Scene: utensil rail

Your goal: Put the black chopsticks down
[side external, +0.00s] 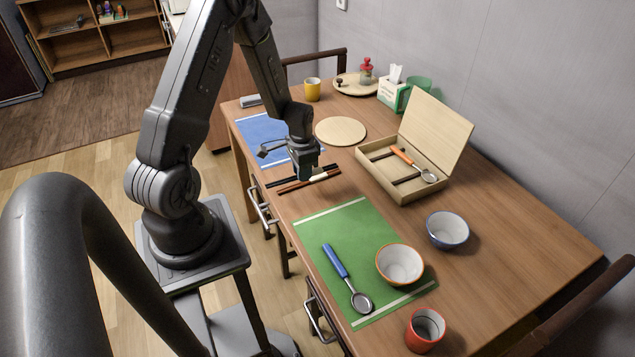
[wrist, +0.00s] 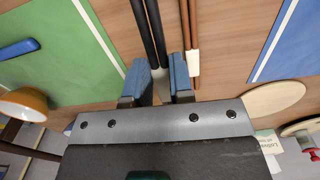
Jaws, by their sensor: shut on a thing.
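The black chopsticks (side external: 328,167) are a dark pair held between the fingers of my gripper (side external: 305,178), low over the wooden table. In the wrist view the black chopsticks (wrist: 145,32) run side by side up from between the blue finger pads of my gripper (wrist: 164,68). The gripper is shut on them. Their middle is hidden by the gripper in the side view. I cannot tell whether they touch the table.
Brown chopsticks (side external: 293,187) with a white part lie parallel, close beside the black pair. A green mat (side external: 322,227) and blue mat (side external: 262,128) flank this bare strip of table. An open wooden box (side external: 402,189) holding utensils and a round board (side external: 341,130) are nearby.

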